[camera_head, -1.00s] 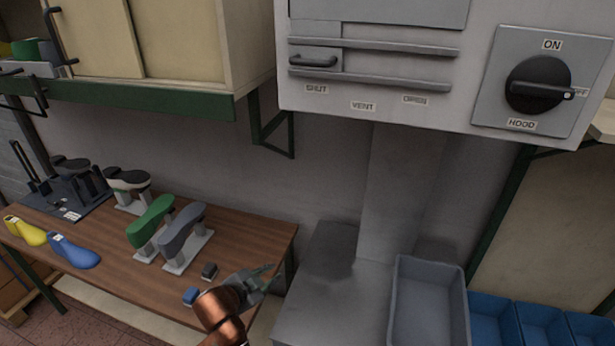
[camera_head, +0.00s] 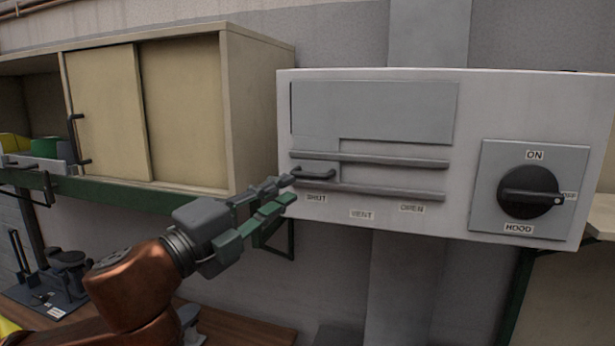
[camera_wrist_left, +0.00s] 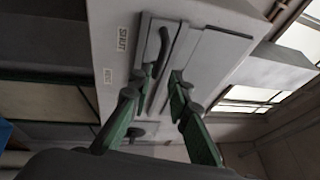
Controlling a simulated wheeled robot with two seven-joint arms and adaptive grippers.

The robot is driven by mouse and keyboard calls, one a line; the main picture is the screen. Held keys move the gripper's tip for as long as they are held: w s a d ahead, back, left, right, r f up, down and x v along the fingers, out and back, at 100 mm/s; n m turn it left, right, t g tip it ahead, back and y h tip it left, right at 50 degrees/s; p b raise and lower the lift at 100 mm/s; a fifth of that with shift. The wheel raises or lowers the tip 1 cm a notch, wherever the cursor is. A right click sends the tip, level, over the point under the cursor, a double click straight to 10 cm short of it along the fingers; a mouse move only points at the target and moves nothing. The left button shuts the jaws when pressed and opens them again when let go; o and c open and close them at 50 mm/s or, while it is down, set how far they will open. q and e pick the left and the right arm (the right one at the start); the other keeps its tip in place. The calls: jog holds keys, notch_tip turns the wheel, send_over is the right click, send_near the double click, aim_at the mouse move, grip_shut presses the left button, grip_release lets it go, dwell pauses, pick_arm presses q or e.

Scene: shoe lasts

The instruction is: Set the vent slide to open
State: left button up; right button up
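The vent slide (camera_head: 334,174) is a small grey plate with a dark bar handle (camera_head: 313,175), set between two rails on the white hood panel. It stands at the left end, above the SHUT label (camera_head: 316,198); the OPEN label (camera_head: 412,208) is further right. My left gripper (camera_head: 287,189) is just left of the handle in the head view, its fingertips close to the handle's left end. In the left wrist view its green fingers (camera_wrist_left: 153,88) are apart, and the handle (camera_wrist_left: 161,48) shows ahead between their lines. I cannot tell whether they touch it. My right gripper is out of view.
A dark HOOD knob (camera_head: 530,192) sits on the panel's right side. A cream sliding-door cabinet (camera_head: 180,110) on a green shelf edge (camera_head: 130,190) stands left of the panel, near my left arm. The panel front right of the handle is clear.

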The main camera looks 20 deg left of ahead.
aim_at(307, 178)
pick_arm(q)
jog(key=p+x, duration=0.1)
jog(key=x, duration=0.6)
jog(key=shift+w+d+r, duration=0.1)
jog(key=shift+w+d, duration=0.05)
jog(key=shift+w, duration=0.15)
grip_shut()
dwell(0.4)
